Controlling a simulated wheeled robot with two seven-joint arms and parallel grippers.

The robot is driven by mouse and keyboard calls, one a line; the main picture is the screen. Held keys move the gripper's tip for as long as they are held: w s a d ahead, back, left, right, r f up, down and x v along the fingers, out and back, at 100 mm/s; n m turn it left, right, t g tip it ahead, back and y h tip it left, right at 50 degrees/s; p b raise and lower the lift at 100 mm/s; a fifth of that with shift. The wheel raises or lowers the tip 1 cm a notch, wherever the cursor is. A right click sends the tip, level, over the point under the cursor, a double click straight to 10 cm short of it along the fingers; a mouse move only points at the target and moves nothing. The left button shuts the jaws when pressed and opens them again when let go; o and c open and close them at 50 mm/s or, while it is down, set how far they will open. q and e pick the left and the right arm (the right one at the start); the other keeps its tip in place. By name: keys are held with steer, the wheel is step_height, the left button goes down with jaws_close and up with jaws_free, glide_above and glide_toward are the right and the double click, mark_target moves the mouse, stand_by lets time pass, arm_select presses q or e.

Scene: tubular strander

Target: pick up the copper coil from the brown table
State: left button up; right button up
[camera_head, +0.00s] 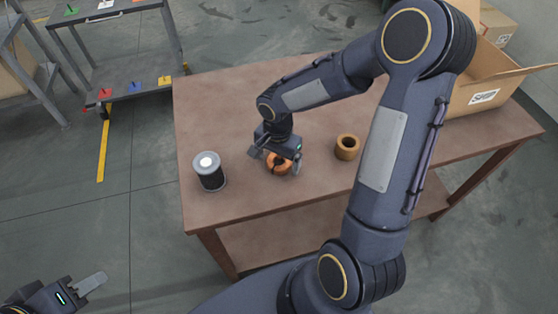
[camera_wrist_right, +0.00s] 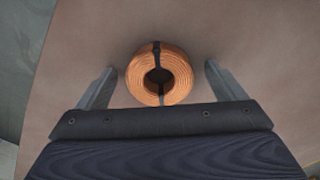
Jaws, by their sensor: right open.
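The copper coil (camera_head: 278,164) lies on the brown table (camera_head: 225,115) near its front edge. In the right wrist view the coil (camera_wrist_right: 160,76) is an orange-brown ring with dark bands and a dark centre hole. My right gripper (camera_head: 277,162) is over the coil. Its two fingers (camera_wrist_right: 158,82) stand apart on either side of the coil, with a gap visible on each side. My left gripper (camera_head: 88,284) is at the lower left, away from the table.
A dark cylinder with a light top (camera_head: 209,171) stands left of the coil. An open cardboard box (camera_head: 485,97) sits at the table's right end. A grey cart (camera_head: 125,75) stands behind at left.

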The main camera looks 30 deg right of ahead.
steer(key=shift+f, duration=0.1)
steer(key=shift+c, duration=0.3)
steer(key=c, duration=1.2)
